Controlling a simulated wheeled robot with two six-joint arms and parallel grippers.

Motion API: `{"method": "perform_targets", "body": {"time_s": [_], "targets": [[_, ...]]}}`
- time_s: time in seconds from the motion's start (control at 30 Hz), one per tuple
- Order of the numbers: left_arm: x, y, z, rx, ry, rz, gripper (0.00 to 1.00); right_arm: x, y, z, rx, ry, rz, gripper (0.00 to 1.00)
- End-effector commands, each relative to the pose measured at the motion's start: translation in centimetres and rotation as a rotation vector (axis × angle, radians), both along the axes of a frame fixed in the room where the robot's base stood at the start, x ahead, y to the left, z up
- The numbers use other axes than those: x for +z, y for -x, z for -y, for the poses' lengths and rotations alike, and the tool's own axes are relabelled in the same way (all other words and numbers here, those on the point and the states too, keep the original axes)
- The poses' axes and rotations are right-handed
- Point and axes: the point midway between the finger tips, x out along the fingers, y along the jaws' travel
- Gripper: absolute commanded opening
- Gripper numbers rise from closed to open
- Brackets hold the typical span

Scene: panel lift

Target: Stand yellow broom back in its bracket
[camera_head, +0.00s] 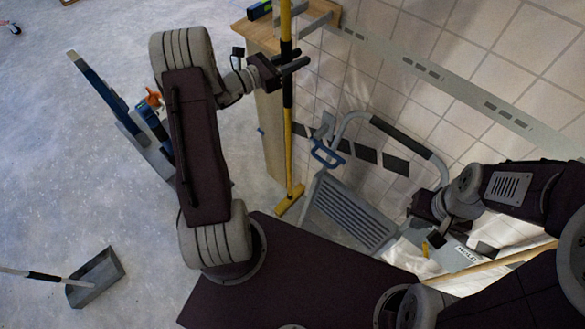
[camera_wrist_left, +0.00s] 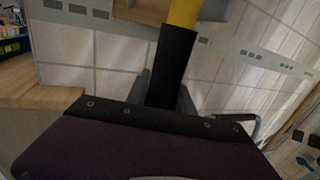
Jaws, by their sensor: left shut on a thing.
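The yellow broom (camera_head: 288,150) stands nearly upright, its yellow head (camera_head: 290,201) low beside the wooden cabinet. My left gripper (camera_head: 290,66) is shut on the black grip section of its handle. In the left wrist view the black grip (camera_wrist_left: 171,68) runs between the grey fingers, with yellow handle above it. A grey bracket (camera_head: 316,24) juts out near the wall rail, just right of the handle top; I cannot tell whether the handle touches it. My right gripper (camera_head: 432,240) is over at the right, near a labelled grey box; its jaws are unclear.
A wooden-topped cabinet (camera_head: 268,130) stands left of the broom. A grey step platform with a curved rail (camera_head: 352,215) is right of the broom head. A dustpan (camera_head: 96,277) lies at lower left. The floor at left is mostly clear.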

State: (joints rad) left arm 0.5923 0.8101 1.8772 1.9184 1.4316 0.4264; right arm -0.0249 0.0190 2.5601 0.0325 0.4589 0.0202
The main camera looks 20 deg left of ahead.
Motion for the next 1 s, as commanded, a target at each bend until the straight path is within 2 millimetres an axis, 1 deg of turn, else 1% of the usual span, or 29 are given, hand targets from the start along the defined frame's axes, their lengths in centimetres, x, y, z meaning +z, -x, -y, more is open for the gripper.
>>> {"method": "perform_targets", "body": {"time_s": [0.07, 0.13, 0.33, 0.4, 0.57, 0.7, 0.8, 1.0], "targets": [[-0.1, 0.0, 0.0, 0.000, 0.001, 0.002, 0.00, 0.0, 0.0, 0.0, 0.000, 0.000, 0.000, 0.00], [-1.0, 0.0, 0.0, 0.000, 0.002, 0.000, 0.00, 0.2, 0.0, 0.0, 0.000, 0.000, 0.000, 0.00], [-4.7, 0.0, 0.0, 0.001, 0.003, -0.001, 0.00, 0.5, 0.0, 0.0, 0.000, 0.000, 0.000, 0.00], [-5.5, 0.0, 0.0, 0.001, 0.001, 0.002, 0.00, 0.6, 0.0, 0.0, 0.000, 0.000, 0.000, 0.00], [-6.1, 0.0, 0.0, 0.000, 0.001, 0.002, 0.00, 0.6, 0.0, 0.0, 0.000, 0.000, 0.000, 0.00], [-8.4, 0.0, 0.0, 0.000, 0.004, 0.000, 0.00, 0.8, 0.0, 0.0, 0.000, 0.000, 0.000, 0.00], [-9.6, 0.0, 0.0, 0.000, 0.002, 0.001, 0.00, 0.9, 0.0, 0.0, 0.000, 0.000, 0.000, 0.00], [-9.9, 0.0, 0.0, 0.000, -0.001, 0.004, 0.00, 0.9, 0.0, 0.0, 0.000, 0.000, 0.000, 0.00]]}}
